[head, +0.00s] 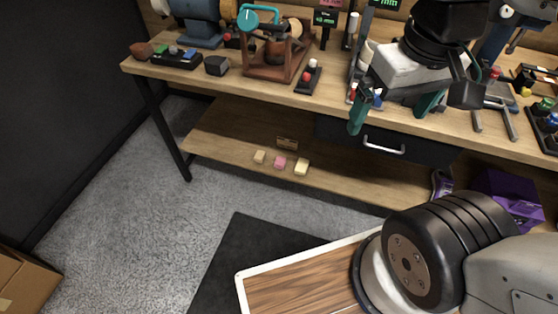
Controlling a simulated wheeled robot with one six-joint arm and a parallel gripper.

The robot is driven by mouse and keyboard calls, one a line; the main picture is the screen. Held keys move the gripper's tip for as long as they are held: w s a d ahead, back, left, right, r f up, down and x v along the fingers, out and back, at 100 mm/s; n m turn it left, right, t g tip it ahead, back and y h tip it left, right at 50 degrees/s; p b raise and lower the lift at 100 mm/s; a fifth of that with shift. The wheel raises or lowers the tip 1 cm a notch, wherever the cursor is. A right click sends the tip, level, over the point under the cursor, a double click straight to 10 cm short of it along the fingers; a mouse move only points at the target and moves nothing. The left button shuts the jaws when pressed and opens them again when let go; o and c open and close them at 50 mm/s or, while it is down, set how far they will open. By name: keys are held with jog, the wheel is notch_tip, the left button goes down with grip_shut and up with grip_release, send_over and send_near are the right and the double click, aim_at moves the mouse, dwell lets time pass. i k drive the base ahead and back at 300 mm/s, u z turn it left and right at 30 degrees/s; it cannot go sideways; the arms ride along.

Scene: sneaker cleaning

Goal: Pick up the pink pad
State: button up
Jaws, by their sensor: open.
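The pink pad (280,162) lies on the wooden lower shelf (225,139) under the workbench. It sits in a short row between an orange-tan pad (259,157) on its left and a pale yellow pad (302,167) on its right, with small gaps between them. My gripper (393,108) is at the upper right, in front of the bench top, with its green-tipped fingers apart and nothing seen between them. In the picture it is above and to the right of the pink pad, well apart from it.
The bench top (228,72) overhangs the shelf and holds a wooden rack (276,60) and tools. A drawer with a metal handle (384,147) hangs right of the pads. A purple box (509,192) is at the right.

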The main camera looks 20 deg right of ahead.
aim_at(280, 162)
jog(key=z, duration=0.05)
jog(key=k, duration=0.2)
jog(key=z, duration=2)
jog(key=k, duration=0.25)
jog(key=u, duration=0.8)
